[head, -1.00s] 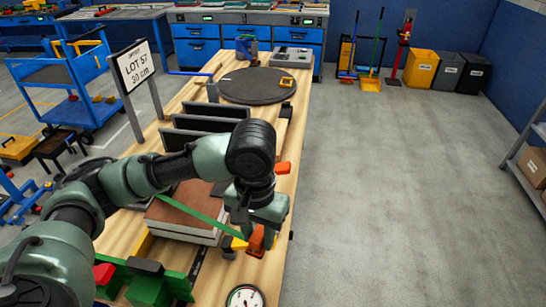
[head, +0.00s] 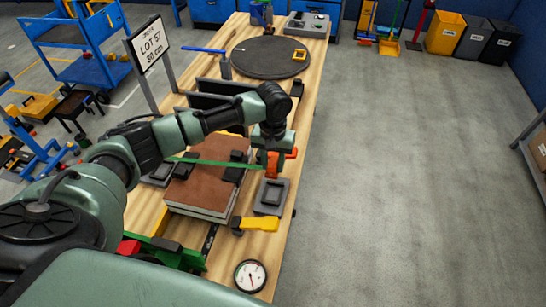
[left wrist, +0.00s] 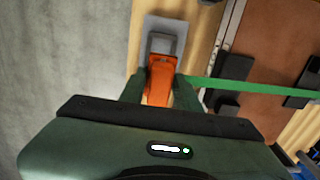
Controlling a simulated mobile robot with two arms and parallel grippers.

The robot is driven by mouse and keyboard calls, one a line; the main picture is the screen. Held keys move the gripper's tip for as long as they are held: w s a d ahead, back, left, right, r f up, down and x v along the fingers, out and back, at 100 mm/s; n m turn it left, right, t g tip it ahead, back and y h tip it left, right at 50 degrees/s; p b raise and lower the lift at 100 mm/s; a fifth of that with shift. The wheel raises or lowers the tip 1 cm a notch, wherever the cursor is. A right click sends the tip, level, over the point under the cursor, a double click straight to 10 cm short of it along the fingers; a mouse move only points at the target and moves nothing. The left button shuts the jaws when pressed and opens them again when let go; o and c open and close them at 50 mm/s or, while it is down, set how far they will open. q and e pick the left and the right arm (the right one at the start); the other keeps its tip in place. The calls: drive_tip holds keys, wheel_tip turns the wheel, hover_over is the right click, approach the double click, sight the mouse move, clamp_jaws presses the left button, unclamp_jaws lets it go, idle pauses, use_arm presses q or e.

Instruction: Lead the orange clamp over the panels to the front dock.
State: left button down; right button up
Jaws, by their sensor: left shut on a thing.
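My left gripper (head: 270,157) is shut on the orange clamp (head: 271,168), at the right side of the panels (head: 207,190). In the left wrist view the clamp (left wrist: 160,82) sits between the green fingers. A green strap (head: 215,162) runs from beside the clamp leftward across the brown-topped panels. The grey square front dock (head: 271,198) lies on the bench right of the panels, below the clamp in the head view. In the left wrist view the dock (left wrist: 165,35) shows just beyond the clamp. Whether they touch cannot be told. My right gripper is not in view.
A yellow-handled piece (head: 258,223) and a round gauge (head: 250,276) are at the bench's near right. Dark upright plates (head: 212,101) and a round dark turntable (head: 270,58) are farther back. A lot sign (head: 147,46) stands at left. The floor at right is clear.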

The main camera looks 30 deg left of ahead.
use_arm(q)
wheel_tip(320, 180, down, 10)
drive_tip(key=b, duration=1)
drive_tip(key=shift+r, duration=0.1)
drive_tip(key=shift+s, duration=0.1)
drive_tip(key=shift+f, duration=1.3)
drive_tip(key=c, duration=0.9)
unclamp_jaws()
drive_tip(key=shift+c, duration=0.2)
